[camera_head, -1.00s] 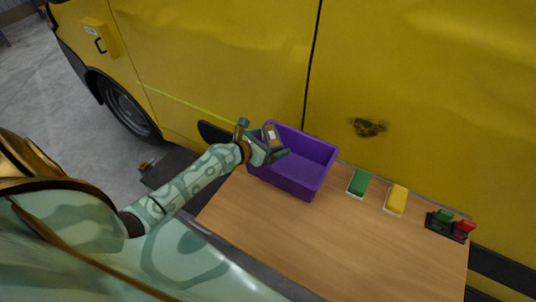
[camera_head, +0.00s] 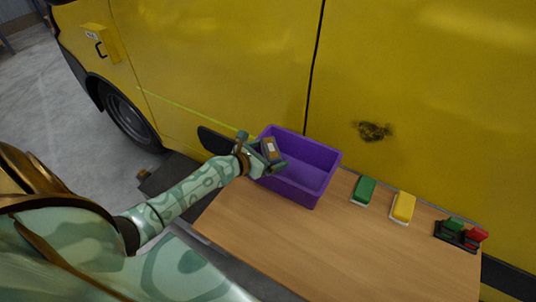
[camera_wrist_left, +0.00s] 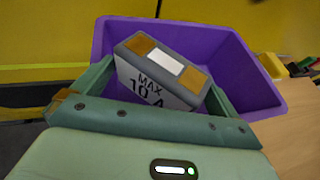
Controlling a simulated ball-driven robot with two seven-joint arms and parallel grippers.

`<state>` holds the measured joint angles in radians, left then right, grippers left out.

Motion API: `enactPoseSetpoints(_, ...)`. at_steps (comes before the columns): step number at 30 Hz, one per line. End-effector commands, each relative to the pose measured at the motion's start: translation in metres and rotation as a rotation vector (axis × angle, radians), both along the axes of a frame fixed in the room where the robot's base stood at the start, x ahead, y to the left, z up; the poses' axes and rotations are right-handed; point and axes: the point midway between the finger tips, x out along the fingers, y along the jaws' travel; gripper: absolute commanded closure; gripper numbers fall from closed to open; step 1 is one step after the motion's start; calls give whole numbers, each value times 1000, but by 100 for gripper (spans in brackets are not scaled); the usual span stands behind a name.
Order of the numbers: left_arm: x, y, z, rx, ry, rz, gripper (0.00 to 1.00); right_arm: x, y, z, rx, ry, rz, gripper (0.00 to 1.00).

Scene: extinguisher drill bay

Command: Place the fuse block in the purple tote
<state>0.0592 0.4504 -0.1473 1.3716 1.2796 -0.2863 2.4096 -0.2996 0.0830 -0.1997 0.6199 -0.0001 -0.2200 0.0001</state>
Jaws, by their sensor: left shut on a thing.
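The fuse block (camera_wrist_left: 158,75) is a grey block with orange and white patches and the print "MAX 10 A". My left gripper (camera_head: 270,155) is shut on it, and the block also shows in the head view (camera_head: 270,149). The purple tote (camera_head: 314,187) stands at the back left of the wooden table. In the left wrist view the tote (camera_wrist_left: 245,75) lies behind and below the held block. The gripper and block are over the tote's left part, and I cannot tell the exact height. My right gripper is not in view.
On the table (camera_head: 330,250), right of the tote, are a green block (camera_head: 364,189), a yellow block (camera_head: 402,206) and a black holder (camera_head: 454,237) with green and red parts. A yellow vehicle (camera_head: 420,80) stands close behind. The front of the table is clear.

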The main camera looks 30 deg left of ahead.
Motion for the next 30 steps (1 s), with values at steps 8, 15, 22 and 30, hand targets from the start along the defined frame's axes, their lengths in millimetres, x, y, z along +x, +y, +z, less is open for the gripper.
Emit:
enactPoseSetpoints(8, -4, -1, -7, -4, 16, -1, 0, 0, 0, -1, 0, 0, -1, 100)
enactPoseSetpoints(15, -5, -2, 8, -4, 17, -1, 0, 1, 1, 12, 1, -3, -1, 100)
enactPoseSetpoints(22, -53, 10, 30, -3, 16, -2, 0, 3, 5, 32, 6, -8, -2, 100)
enactPoseSetpoints(30, -100, 22, 49, -1, 10, -2, 0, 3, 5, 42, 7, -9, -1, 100)
